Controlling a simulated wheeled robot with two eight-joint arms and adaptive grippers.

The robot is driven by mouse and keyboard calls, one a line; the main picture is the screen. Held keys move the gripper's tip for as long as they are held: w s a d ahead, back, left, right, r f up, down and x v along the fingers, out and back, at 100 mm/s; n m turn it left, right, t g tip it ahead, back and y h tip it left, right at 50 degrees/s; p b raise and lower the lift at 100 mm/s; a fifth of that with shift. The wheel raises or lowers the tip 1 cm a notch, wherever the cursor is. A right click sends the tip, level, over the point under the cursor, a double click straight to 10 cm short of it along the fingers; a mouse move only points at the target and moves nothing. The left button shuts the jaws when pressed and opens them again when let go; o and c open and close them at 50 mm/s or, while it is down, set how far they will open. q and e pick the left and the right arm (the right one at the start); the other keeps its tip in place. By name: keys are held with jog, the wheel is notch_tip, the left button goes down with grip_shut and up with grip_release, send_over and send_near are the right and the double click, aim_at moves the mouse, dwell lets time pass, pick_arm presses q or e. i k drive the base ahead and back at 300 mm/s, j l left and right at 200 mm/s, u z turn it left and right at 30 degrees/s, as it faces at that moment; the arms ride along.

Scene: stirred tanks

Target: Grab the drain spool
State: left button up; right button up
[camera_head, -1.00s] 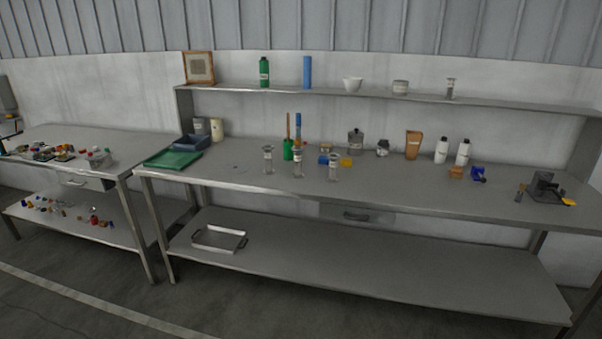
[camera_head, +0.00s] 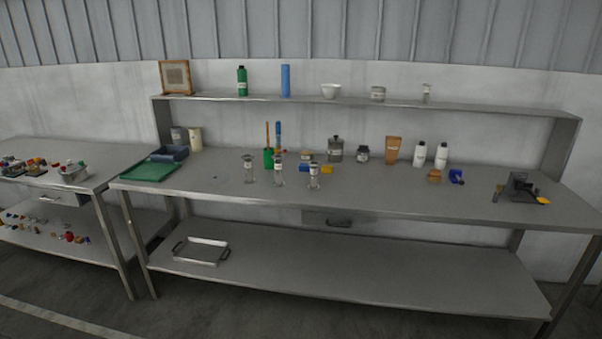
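I cannot tell for certain which thing is the drain spool. Three small clear and grey flanged, spool-like pieces stand upright near the front of the main steel bench (camera_head: 400,205): a left one (camera_head: 248,169), a middle one (camera_head: 279,172) and a right one (camera_head: 314,176). They carry pale labels too small to read. Neither of my grippers is in view.
A green tray (camera_head: 150,171) lies at the bench's left. Bottles (camera_head: 420,153), a brown container (camera_head: 393,150) and a black device (camera_head: 520,188) stand farther right. A metal tray (camera_head: 201,251) lies on the lower shelf. A second bench (camera_head: 110,160) adjoins at left. The bench's front right is clear.

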aim_at(277, 158)
jog(key=i+j+z, duration=0.4)
jog(key=i+j, duration=0.4)
jog(key=i, duration=0.15)
jog(key=i+j+z, duration=0.4)
jog(key=i+j, duration=0.4)
jog(key=j, duration=0.25)
